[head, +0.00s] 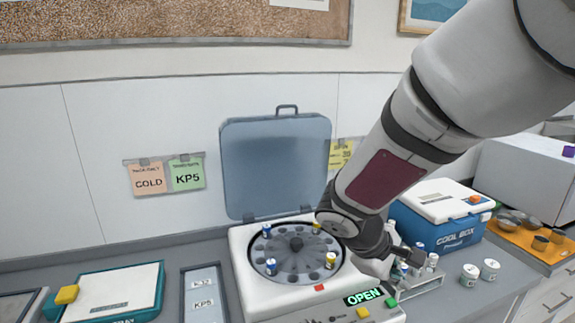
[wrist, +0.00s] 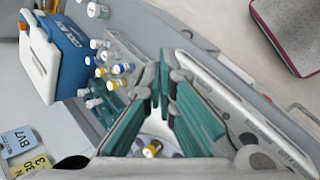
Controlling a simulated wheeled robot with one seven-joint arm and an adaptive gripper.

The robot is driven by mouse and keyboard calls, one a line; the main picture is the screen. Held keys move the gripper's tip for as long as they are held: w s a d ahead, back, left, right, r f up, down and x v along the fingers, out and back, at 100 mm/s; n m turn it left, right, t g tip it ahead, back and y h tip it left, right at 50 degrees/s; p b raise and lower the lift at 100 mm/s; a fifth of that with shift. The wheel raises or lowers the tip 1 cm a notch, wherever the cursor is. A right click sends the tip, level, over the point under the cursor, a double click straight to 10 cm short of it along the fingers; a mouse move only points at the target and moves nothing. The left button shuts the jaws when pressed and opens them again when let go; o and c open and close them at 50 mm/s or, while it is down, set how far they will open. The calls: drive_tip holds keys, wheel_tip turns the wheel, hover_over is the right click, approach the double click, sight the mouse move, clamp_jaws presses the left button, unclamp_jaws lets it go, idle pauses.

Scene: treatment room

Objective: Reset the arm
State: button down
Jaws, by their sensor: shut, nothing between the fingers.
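My arm reaches in from the upper right of the head view. My gripper (head: 408,256) is low at the right side of the white centrifuge (head: 245,260), near a rack of vials (head: 420,280). In the wrist view the green-padded fingers of my gripper (wrist: 163,75) come together with nothing held between them. The centrifuge lid (head: 275,165) is raised, and its display reads OPEN. Blue-marked and yellow-marked vials stand in its rotor (head: 296,262). One yellow-capped vial (wrist: 152,150) shows below the fingers in the wrist view.
A blue cool box (head: 440,228) stands behind the rack. Two white jars (head: 469,274) stand to the right, near an orange tray (head: 527,242) with bowls. A teal-edged device (head: 115,290) and a grey labelled tray (head: 204,284) lie left of the centrifuge.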

drive_tip(key=s+a+r+m+t+y, duration=0.3)
drive_tip(key=s+r+m+y, duration=0.4)
drive_tip(key=s+r, duration=0.6)
drive_tip(key=shift+s+r+m, duration=0.4)
drive_tip(key=shift+s+m, duration=0.8)
drive_tip(key=shift+s, duration=1.3)
